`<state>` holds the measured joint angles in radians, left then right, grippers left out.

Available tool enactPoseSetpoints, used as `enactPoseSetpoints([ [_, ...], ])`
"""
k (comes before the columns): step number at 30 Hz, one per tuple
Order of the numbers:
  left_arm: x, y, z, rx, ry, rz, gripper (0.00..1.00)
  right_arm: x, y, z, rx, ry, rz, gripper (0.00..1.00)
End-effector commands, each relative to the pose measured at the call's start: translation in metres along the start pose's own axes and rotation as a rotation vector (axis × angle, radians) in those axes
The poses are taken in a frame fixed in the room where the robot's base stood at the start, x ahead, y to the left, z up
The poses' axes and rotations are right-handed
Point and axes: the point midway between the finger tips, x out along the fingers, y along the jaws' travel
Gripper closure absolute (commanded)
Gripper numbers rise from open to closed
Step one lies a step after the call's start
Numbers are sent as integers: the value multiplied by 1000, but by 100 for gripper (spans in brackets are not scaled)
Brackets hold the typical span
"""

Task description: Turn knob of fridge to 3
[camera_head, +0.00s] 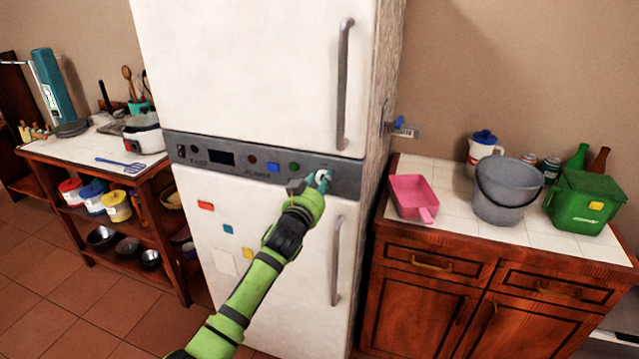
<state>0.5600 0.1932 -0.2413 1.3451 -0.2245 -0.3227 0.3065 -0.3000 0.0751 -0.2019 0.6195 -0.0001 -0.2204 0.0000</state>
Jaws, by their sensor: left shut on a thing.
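The white fridge (270,60) stands in the middle of the head view, with a grey control panel (237,165) between its upper and lower doors. My left gripper (320,179) is at the right part of this panel, at the end of my green arm. It is shut on the fridge knob, which its fingers mostly hide. The knob's setting and any numbers around it cannot be read. My right gripper is not in view.
At right, a wooden counter holds a pink dustpan (413,193), a grey bucket (507,192) and a green bin (585,203). At left, a shelf unit carries a white cooker (144,135) and a blue spatula (121,164). Both fridge doors have vertical handles on the right.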

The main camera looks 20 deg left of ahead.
Motion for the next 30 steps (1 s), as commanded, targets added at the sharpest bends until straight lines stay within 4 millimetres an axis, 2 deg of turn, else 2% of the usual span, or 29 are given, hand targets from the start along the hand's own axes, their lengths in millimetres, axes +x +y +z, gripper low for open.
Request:
enactPoseSetpoints([
  [30, 0, -2, 1, 962, -5, 0, 96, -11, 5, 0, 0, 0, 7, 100],
])
